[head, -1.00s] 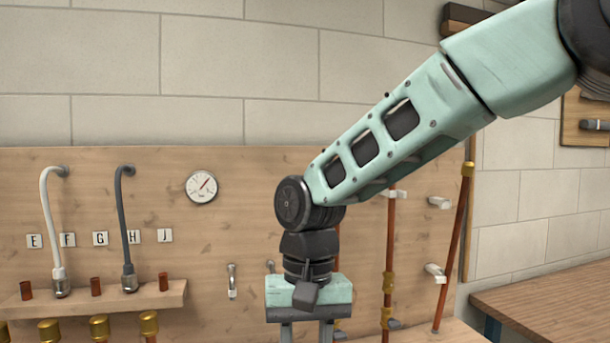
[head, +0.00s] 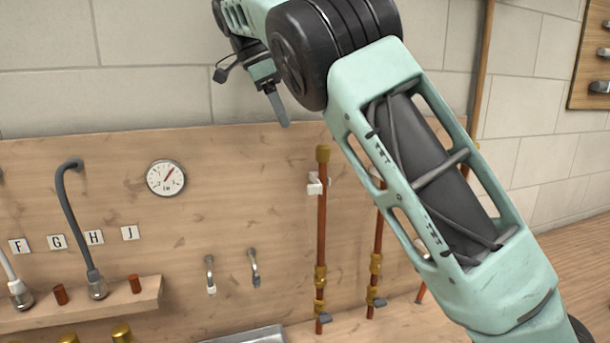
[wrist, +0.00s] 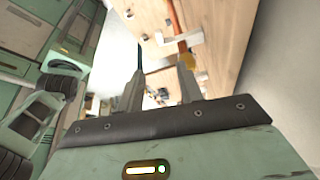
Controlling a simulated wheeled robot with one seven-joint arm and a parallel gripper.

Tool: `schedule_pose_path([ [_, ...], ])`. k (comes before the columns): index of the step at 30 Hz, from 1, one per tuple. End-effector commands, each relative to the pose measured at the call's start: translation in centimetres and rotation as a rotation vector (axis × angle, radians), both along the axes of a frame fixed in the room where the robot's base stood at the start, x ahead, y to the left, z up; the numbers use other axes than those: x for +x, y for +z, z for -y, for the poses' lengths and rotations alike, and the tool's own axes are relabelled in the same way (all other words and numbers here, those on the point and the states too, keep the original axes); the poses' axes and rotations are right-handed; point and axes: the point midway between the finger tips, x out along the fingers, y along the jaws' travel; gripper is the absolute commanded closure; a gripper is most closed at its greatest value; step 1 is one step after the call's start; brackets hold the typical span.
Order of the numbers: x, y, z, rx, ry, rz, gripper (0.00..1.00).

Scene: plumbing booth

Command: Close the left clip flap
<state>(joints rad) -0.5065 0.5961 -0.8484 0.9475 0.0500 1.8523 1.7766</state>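The left upright copper pipe (head: 321,235) stands against the wooden panel, with a white clip (head: 315,184) near its top. The clip's flap is too small for me to tell its position. A second copper pipe (head: 377,250) stands to its right, partly hidden by my arm. My gripper (head: 278,108) is raised above and left of the left clip, apart from it. In the wrist view my gripper's two fingers (wrist: 160,85) are spread with nothing between them. Beyond them a copper pipe (wrist: 173,15) and white clip pieces (wrist: 190,40) show; which clip is unclear.
A round gauge (head: 166,178) hangs on the panel. A grey hose (head: 72,220) rises from a wooden shelf (head: 85,308) at left. Two small taps (head: 210,275) sit between the shelf and the pipes. A wooden rack (head: 592,70) is at upper right.

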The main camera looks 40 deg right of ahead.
Motion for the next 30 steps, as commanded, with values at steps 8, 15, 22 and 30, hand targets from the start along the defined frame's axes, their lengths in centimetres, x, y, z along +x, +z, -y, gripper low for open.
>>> schedule_pose_path([
  [8, -0.9, -4.4, 1.6, 0.003, 0.003, -0.003, 0.64],
  [15, -1.7, -8.7, 3.2, 0.003, 0.002, -0.004, 0.64],
  [22, -2.5, -12.5, 4.7, 0.002, 0.003, -0.003, 0.64],
  [30, -2.8, -14.8, 5.5, 0.003, 0.005, -0.001, 0.64],
])
